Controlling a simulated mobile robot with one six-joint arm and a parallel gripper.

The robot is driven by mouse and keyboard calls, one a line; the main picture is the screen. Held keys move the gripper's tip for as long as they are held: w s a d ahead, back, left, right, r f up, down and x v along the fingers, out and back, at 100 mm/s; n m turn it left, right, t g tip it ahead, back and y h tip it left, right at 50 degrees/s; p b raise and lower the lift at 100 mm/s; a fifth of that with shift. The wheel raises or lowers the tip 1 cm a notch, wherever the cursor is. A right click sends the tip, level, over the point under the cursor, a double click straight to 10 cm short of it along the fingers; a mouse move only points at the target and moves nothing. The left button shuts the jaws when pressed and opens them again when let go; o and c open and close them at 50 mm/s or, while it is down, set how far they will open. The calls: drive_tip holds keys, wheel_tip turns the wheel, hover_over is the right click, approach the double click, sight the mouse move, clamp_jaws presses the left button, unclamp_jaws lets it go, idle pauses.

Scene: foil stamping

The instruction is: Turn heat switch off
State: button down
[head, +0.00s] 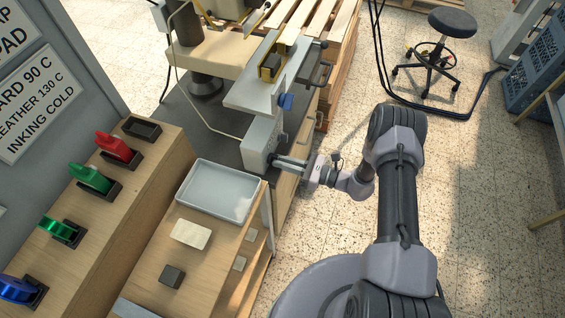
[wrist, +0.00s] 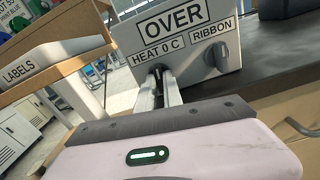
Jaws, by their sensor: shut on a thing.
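The grey control box (head: 256,150) is on the front of the stamping machine. In the wrist view, the control box (wrist: 190,35) bears signs reading "OVER", "HEAT 0 C" and "RIBBON". My gripper (wrist: 165,86) reaches the box face just below the "HEAT 0 C" sign, its fingers shut on the dark heat switch (wrist: 157,74). The fingers hide most of the switch, so its setting is hard to read. In the head view, my gripper (head: 278,161) comes at the box from the right.
A dark ribbon knob (wrist: 216,54) sits right of the fingers. A grey tray (head: 216,190), a pale block (head: 191,234) and a dark block (head: 172,276) are on the wooden bench at left. Coloured foil rolls (head: 92,178) line the shelf.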

drive_tip(key=shift+n, duration=0.9)
drive_tip(key=c, duration=1.5)
unclamp_jaws()
drive_tip(key=p+v, duration=0.1)
drive_tip(key=v, duration=1.6)
drive_tip(key=shift+s+d+p, duration=0.1)
drive_tip(key=shift+d+p, duration=0.1)
drive_tip(key=shift+p, duration=0.2)
